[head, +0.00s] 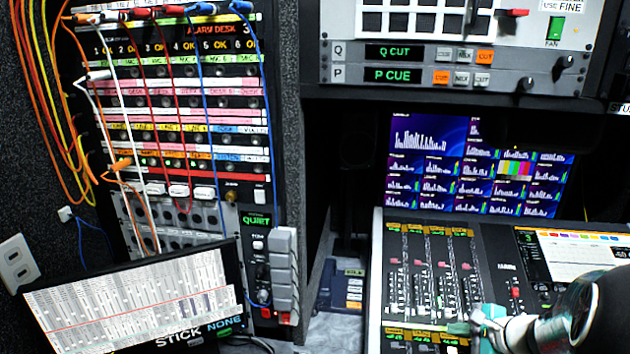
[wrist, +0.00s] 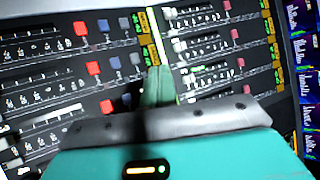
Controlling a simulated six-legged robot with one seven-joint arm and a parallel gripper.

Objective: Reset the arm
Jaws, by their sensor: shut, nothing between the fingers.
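My gripper (head: 468,327) reaches in from the lower right of the head view, with teal and white parts and a dark, rounded arm link behind it. It is over the lower part of the mixing console (head: 392,262), in front of the fader strips. Whether it touches the console cannot be told. In the wrist view my gripper (wrist: 157,88) shows its teal body and its fingers together, with nothing between them.
A patch bay (head: 190,238) with many cables stands at the left. A tilted screen (head: 135,303) is at lower left, beside a grey handset-like unit (head: 284,270). A multi-image monitor (head: 428,132) sits behind the console. A rack panel (head: 440,62) overhangs above.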

